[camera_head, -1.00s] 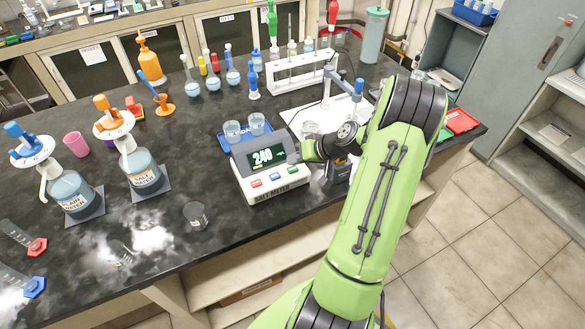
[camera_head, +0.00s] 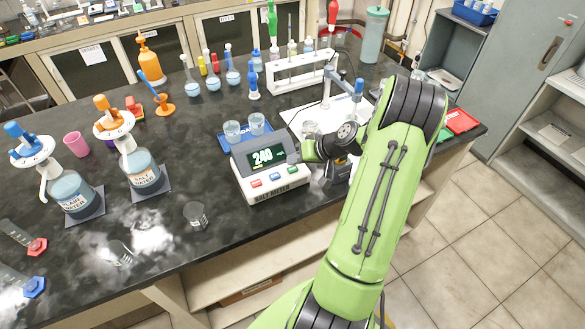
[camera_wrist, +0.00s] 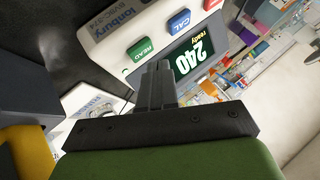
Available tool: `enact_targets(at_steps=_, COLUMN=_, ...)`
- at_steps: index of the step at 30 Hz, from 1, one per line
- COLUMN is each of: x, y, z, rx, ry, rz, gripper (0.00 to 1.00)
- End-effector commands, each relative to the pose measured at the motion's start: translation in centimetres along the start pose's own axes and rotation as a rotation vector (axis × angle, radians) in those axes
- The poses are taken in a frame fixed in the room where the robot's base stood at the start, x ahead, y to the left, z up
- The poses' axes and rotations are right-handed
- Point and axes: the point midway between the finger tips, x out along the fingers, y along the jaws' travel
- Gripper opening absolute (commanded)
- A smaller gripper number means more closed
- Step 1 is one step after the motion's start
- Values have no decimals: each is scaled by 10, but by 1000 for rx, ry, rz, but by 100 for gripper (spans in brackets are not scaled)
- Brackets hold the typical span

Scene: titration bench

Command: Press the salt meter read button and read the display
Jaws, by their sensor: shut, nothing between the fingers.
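The white salt meter (camera_head: 262,190) stands on the dark bench near its front edge. The green READ button (camera_wrist: 141,48) and blue CAL button (camera_wrist: 177,22) are clear in the wrist view. My gripper (camera_wrist: 158,66) is shut and empty, its fingertips close to the READ button and the display's lower corner. I cannot tell whether they touch the meter. In the head view the READ button (camera_head: 293,170) shows at the panel's right end, with my wrist to its right.
A blue tray (camera_head: 228,146) with two beakers stands behind the meter. A small beaker (camera_head: 195,215) stands to its left. A white test tube rack (camera_head: 298,80) stands farther back. Bottles of salt water (camera_head: 143,171) and plain water (camera_head: 74,194) stand at left.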

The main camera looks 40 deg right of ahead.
Motion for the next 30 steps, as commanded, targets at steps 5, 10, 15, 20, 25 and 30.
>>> enact_targets(at_steps=5, x=5, y=4, z=4, rx=0, ry=0, rz=0, gripper=0)
enact_targets(at_steps=10, x=6, y=4, z=4, rx=0, ry=0, rz=0, gripper=0)
enact_targets(at_steps=15, x=6, y=4, z=4, rx=0, ry=0, rz=0, gripper=0)
enact_targets(at_steps=20, x=7, y=5, z=5, rx=0, ry=0, rz=0, gripper=0)
enact_targets(at_steps=25, x=8, y=6, z=6, rx=0, ry=0, rz=0, gripper=0)
enact_targets(at_steps=30, x=10, y=7, z=7, rx=0, ry=0, rz=0, gripper=0)
